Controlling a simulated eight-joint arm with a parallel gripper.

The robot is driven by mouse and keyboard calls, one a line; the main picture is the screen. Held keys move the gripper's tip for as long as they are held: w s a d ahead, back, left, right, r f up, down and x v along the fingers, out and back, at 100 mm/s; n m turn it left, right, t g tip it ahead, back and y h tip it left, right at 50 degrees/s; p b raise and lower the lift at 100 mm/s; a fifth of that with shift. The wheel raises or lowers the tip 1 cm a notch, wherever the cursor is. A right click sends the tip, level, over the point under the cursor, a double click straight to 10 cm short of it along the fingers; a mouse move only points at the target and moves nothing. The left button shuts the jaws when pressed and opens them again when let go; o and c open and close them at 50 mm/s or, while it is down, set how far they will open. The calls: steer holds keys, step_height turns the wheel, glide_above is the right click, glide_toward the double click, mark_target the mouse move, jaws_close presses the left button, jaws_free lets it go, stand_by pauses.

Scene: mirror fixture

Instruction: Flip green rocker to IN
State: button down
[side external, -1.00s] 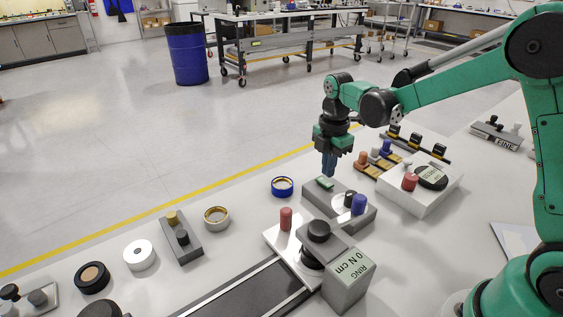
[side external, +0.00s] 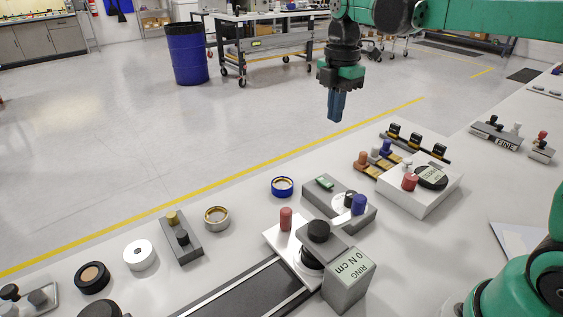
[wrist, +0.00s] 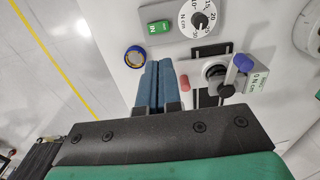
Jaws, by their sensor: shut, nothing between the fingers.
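The green rocker (side external: 325,183) sits on the left end of a grey mirror fixture box (side external: 338,205). In the wrist view the green rocker (wrist: 159,27) is near the top and bears the white letters "IN". My gripper (side external: 335,118) is shut and empty, its blue fingers pointing down, well above the fixture in the side view. In the wrist view the fingers of my gripper (wrist: 158,72) lie side by side, apart from the rocker in the picture.
A blue ring (side external: 282,187) lies left of the box. A red post (side external: 286,219) and the "RING" block (side external: 349,284) stand in front. The air around my gripper is clear.

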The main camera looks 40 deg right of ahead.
mark_target(329, 183)
steer(key=shift+s, duration=0.25)
steer(key=shift+f, duration=0.1)
step_height(329, 183, down, 14)
stand_by(0.6)
